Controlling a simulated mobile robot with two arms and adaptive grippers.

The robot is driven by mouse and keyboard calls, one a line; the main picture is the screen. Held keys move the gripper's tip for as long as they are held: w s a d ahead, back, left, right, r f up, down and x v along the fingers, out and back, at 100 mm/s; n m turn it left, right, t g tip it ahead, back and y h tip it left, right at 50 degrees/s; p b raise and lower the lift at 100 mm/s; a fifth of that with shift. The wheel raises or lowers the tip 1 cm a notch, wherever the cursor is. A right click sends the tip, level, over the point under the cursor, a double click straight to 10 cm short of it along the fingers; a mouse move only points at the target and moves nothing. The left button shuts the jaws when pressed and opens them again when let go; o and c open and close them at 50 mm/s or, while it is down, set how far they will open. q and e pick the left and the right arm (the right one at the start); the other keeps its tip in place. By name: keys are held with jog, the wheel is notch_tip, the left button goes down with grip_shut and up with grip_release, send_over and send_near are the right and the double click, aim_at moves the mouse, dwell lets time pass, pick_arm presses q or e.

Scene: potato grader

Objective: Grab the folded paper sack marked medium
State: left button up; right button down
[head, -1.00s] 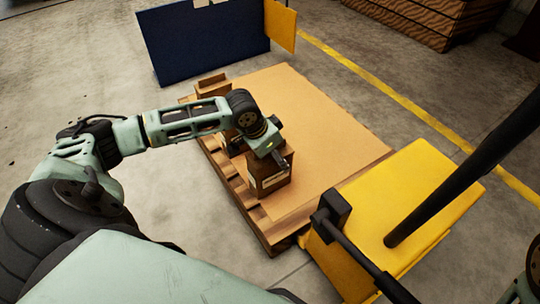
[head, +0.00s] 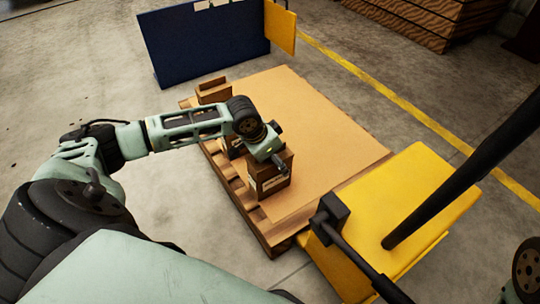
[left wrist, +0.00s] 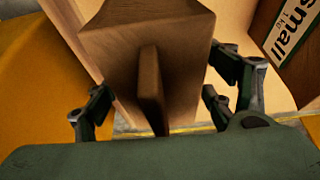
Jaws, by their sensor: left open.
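My left gripper (head: 284,167) is over the near brown holder (head: 268,184) on the pallet's left edge. In the left wrist view my left gripper (left wrist: 165,100) is open, its fingers on either side of a brown block-like body (left wrist: 190,55). A thin upright brown slab (left wrist: 150,85) stands at the middle of that body, between the fingers. I cannot tell if this is the folded sack; no "medium" marking is readable. A brown holder with a label reading "small" (left wrist: 290,28) is at the upper right. My right gripper is out of view.
The pallet (head: 235,190) carries a tan sheet (head: 320,130), mostly bare. Another brown holder (head: 213,90) stands at its back left; one between is partly hidden by my arm. A yellow box-like body (head: 400,210) with dark bars is at right. A blue panel (head: 205,40) stands behind.

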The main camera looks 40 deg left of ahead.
pick_arm(q)
jog(key=shift+c, duration=0.2)
grip_shut()
jog(key=shift+w+r, duration=0.1)
dwell(0.7)
